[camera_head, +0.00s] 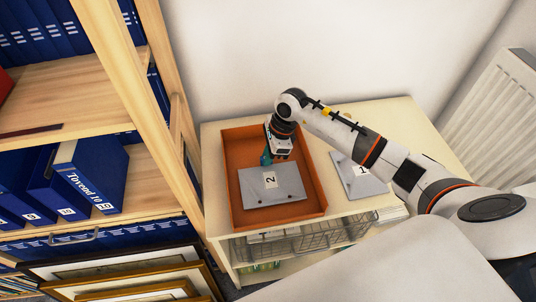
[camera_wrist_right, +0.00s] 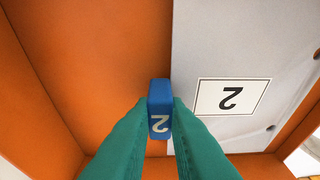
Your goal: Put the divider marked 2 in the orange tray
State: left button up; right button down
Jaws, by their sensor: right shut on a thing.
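The grey divider marked 2 (camera_head: 290,193) lies inside the orange tray (camera_head: 236,141), with its white number label facing up. In the right wrist view the divider (camera_wrist_right: 225,45) spreads to the right, over the orange tray floor (camera_wrist_right: 100,50). My right gripper (camera_head: 267,158) is at the divider's far edge, inside the tray. Its teal fingers are shut on the divider's blue tab (camera_wrist_right: 160,92), which also bears a 2. I cannot tell whether the divider rests fully flat. My left gripper is not in view.
A second grey divider, marked 1 (camera_head: 371,187), lies on the pale cabinet top right of the tray. A wooden shelf (camera_head: 150,95) with blue binders (camera_head: 92,174) stands at left. Framed prints (camera_head: 130,280) lean at lower left. A radiator (camera_head: 500,105) is at right.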

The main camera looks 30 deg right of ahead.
jog(key=shift+f, duration=0.35)
jog(key=shift+f, duration=0.1)
jog(key=shift+f+b, duration=0.15)
jog(key=shift+b, duration=0.15)
jog(key=c, duration=1.4)
grip_release()
